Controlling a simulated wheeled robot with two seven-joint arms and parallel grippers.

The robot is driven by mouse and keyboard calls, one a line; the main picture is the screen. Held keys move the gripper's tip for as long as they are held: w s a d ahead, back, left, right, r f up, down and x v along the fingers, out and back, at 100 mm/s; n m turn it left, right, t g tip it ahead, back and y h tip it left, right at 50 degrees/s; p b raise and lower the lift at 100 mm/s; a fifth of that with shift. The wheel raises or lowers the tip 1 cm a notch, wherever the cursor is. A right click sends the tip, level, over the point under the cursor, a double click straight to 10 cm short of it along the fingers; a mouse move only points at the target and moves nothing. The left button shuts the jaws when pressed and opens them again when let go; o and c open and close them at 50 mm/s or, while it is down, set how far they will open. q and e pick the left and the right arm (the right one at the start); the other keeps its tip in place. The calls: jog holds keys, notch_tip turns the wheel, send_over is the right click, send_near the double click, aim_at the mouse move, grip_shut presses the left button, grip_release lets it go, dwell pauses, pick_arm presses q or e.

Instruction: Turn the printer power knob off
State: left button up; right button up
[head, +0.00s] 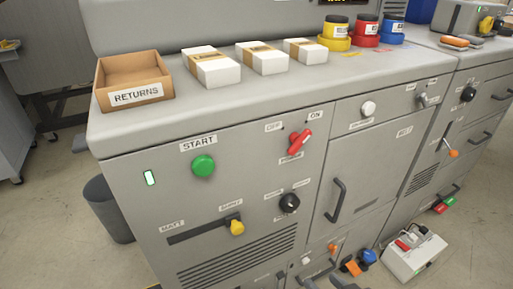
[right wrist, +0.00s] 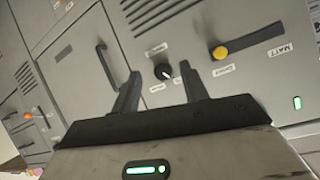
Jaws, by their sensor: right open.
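The red power knob (head: 299,142) is on the front panel of the grey machine (head: 240,160) in the head view. OFF is printed up and left of it, ON up and right. Its handle tilts up and right, toward ON. The small label below it is hard to read. My right gripper (right wrist: 159,68) is open and empty in the right wrist view, with the black knob (right wrist: 163,71) showing beyond its fingers. The red knob is not visible there. I cannot clearly make out the right gripper in the head view. My left gripper is not in view.
A green START button (head: 203,165) and a yellow slider (head: 236,227) are left of the red knob; the black knob (head: 289,203) is below it. A door handle (head: 336,200) sticks out to the right. A RETURNS box (head: 135,92) stands on top.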

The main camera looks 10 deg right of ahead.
jog(key=w+d+r+m+t+y+b, duration=0.1)
jog(key=w+d+r+m+t+b, duration=0.25)
jog(key=r, duration=0.55)
jog(key=m+t+y, duration=0.2)
send_near(300, 145)
jog(key=p+x, duration=0.1)
jog(key=x, duration=0.8)
jog(key=shift+d+f, duration=0.1)
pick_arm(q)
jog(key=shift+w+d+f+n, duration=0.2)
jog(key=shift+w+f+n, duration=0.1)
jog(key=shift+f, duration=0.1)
pick_arm(e)
jog(key=c, duration=0.9)
jog(key=shift+c, duration=0.2)
